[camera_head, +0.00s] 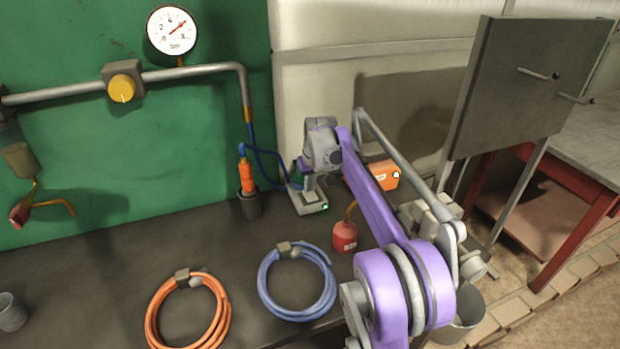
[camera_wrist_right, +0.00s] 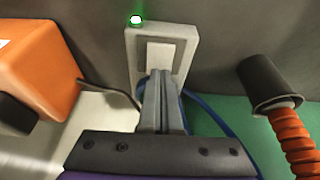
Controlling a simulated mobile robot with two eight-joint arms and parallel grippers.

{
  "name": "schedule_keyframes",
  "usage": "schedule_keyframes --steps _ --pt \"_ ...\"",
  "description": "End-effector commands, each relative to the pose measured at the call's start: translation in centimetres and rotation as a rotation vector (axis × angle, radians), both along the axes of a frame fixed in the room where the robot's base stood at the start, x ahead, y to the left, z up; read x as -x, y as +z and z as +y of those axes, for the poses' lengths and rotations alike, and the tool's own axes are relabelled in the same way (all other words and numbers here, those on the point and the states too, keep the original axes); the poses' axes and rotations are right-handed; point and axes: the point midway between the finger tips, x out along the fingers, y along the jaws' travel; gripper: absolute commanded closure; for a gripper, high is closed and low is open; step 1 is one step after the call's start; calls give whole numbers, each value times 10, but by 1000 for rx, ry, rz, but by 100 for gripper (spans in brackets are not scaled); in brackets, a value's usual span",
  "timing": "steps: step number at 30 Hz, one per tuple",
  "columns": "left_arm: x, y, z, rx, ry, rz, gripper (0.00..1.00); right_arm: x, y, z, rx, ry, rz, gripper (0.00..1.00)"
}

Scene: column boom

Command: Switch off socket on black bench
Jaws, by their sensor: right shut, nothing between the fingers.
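The socket (camera_head: 312,208) is a pale grey box on the black bench (camera_head: 215,250), near the wall. Its small lamp glows green. In the right wrist view the socket (camera_wrist_right: 133,60) shows a pale raised rocker (camera_wrist_right: 160,54), and the lamp (camera_wrist_right: 136,19) is lit green at its corner. My right gripper (camera_head: 308,190) is over the socket, pointing down. Its fingers (camera_wrist_right: 161,75) are shut and empty, with the tips at the near edge of the rocker. Whether they touch it I cannot tell. My left gripper is out of view.
An orange box (camera_head: 383,177) stands right of the socket. A black holder (camera_head: 250,206) with an orange-handled tool (camera_head: 246,177) stands left. A red can (camera_head: 345,238), a blue hose coil (camera_head: 267,290) and an orange hose coil (camera_head: 153,318) lie nearer.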

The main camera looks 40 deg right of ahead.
Motion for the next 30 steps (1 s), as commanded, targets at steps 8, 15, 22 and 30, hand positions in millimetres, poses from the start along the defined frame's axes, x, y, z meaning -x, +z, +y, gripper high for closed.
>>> schedule_keyframes --steps 8,15,22,30 --pt "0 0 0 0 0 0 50 0 -2 0 0 0 0 100" --pt "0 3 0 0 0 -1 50 -2 -6 -1 0 0 1 100" --pt "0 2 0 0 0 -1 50 -1 -6 0 0 0 1 100" --pt "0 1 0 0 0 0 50 10 -6 3 -1 0 3 100"
